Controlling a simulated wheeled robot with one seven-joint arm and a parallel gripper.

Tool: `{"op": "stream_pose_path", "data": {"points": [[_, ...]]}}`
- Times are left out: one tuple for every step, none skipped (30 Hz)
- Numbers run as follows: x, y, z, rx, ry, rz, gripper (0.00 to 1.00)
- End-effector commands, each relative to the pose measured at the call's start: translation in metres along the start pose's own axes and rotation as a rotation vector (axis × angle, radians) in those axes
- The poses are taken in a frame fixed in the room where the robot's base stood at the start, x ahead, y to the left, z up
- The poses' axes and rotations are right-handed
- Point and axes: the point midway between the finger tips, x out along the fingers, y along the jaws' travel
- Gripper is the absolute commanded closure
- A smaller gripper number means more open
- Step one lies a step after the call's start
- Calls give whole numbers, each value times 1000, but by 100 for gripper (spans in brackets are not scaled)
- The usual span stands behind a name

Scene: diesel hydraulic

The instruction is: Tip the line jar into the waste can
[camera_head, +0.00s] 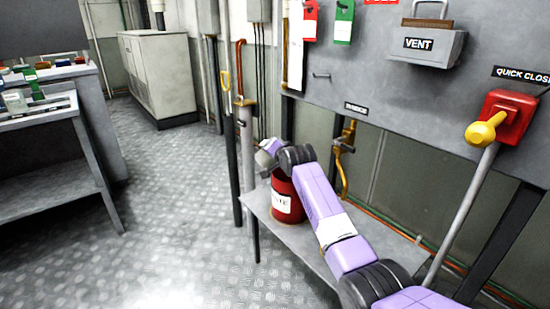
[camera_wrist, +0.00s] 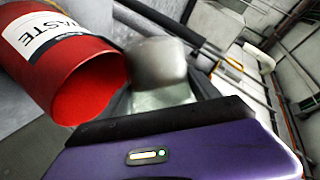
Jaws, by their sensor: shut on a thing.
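The red waste can (camera_head: 287,206) stands upright on a low grey shelf, with a white label. In the wrist view the same can (camera_wrist: 75,62) shows its "WASTE" label and its open mouth, red inside. My gripper (camera_wrist: 163,98) is shut on the line jar (camera_wrist: 157,66), a greyish, partly clear jar beside the can's mouth. In the head view the jar (camera_head: 264,159) is small, at the upper left of the can's rim. I cannot tell its exact tilt or what it holds. My wrist hides part of the can's top.
The shelf (camera_head: 262,208) has a post at its left. A grey panel (camera_head: 375,75) with tags, a vent box (camera_head: 428,45) and a red quick-close lever (camera_head: 507,115) rises behind. Pipes run close to the can. The floor at left is clear up to a bench (camera_head: 45,120).

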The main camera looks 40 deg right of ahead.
Motion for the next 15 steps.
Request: {"op": "stream_pose_path", "data": {"points": [[1, 0, 1, 42, -8, -20, 84], [0, 0, 1, 68, -14, -31, 84], [0, -1, 0, 95, -20, -41, 84], [0, -2, 0, 115, -24, -49, 84], [0, -3, 0, 134, -28, -57, 84], [-1, -4, -1, 159, -34, -68, 84], [-2, -5, -2, 189, -41, -79, 84], [-4, -7, -4, 239, -52, -98, 84], [-4, -8, -5, 297, -66, -122, 84], [-4, -8, -6, 338, -74, -140, 84], [-4, -8, -6, 379, -83, -157, 84], [-5, -8, -8, 432, -94, -179, 84], [-6, -8, -10, 470, -102, -195, 84], [-6, -8, -12, 509, -109, -211, 84], [-7, -8, -14, 560, -121, -233, 84]]}}
